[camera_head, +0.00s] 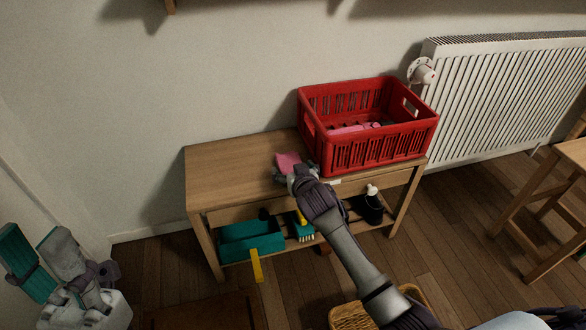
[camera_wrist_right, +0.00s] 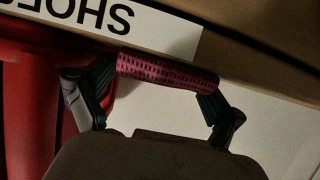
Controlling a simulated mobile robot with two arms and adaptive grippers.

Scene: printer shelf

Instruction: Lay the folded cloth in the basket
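The pink folded cloth (camera_head: 288,161) is at the front edge of the wooden table top, left of the red basket (camera_head: 368,152). My right gripper (camera_head: 295,174) is at the cloth. In the right wrist view the patterned cloth edge (camera_wrist_right: 168,72) spans the gap between the widely spread fingers of my right gripper (camera_wrist_right: 160,85). The fingers look open, with a pad near each end of the cloth; firm contact cannot be told. The red basket holds pink items (camera_head: 355,128). My left gripper (camera_head: 36,245) is open and empty at the lower left, away from the table.
The wooden table (camera_head: 225,163) has free top at its left. A teal bin (camera_head: 250,240), a brush (camera_head: 304,232) and a dark bottle (camera_head: 372,208) stand on its lower shelf. A radiator (camera_head: 500,95) and a stool (camera_head: 570,155) are at the right. A wicker container (camera_head: 350,316) is below.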

